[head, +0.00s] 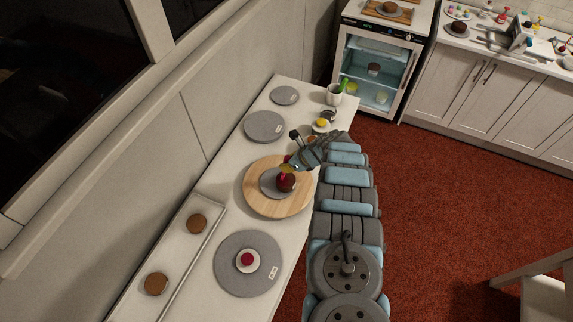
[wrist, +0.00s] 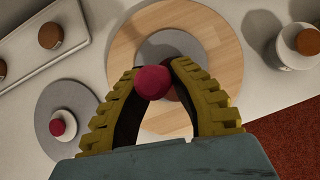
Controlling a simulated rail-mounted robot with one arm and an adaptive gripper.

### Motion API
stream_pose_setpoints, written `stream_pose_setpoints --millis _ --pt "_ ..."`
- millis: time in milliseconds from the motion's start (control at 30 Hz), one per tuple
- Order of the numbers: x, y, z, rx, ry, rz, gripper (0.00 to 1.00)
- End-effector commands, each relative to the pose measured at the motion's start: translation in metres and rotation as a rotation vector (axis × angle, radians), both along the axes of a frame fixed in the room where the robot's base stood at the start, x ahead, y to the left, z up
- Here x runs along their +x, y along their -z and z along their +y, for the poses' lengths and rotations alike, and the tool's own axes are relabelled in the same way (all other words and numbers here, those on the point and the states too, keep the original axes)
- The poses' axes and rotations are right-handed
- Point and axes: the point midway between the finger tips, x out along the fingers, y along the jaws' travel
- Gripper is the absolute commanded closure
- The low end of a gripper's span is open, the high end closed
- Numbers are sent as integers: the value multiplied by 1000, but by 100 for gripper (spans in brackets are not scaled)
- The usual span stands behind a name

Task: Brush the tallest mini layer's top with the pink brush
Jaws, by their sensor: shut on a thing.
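My gripper (head: 289,166) is over the round wooden board (head: 262,201) in the head view. In the wrist view its yellow ribbed fingers (wrist: 157,76) are closed on a dark pink, round-ended thing (wrist: 154,86), which looks like the pink brush. A small brown layer (head: 287,184) stands on a grey disc (head: 267,186) on that board, just below the gripper. The held thing and the fingers partly hide this layer, so I cannot tell whether the brush touches its top. Other brown layers (head: 197,223) (head: 156,284) lie on the pale tray; their heights are hard to compare.
A grey turntable (head: 228,277) at the front holds a white dish with a pink-red round thing (head: 247,259). Grey discs (head: 264,126) (head: 285,95) lie farther back. A white cup with a green item (head: 335,97) stands near the far right table edge.

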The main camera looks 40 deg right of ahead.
Motion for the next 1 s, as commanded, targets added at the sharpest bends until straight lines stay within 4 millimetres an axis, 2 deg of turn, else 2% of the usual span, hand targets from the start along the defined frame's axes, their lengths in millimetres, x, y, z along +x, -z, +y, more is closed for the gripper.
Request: stream_pose_setpoints --millis 1000 --pt "-3 3 -9 -1 1 -1 100"
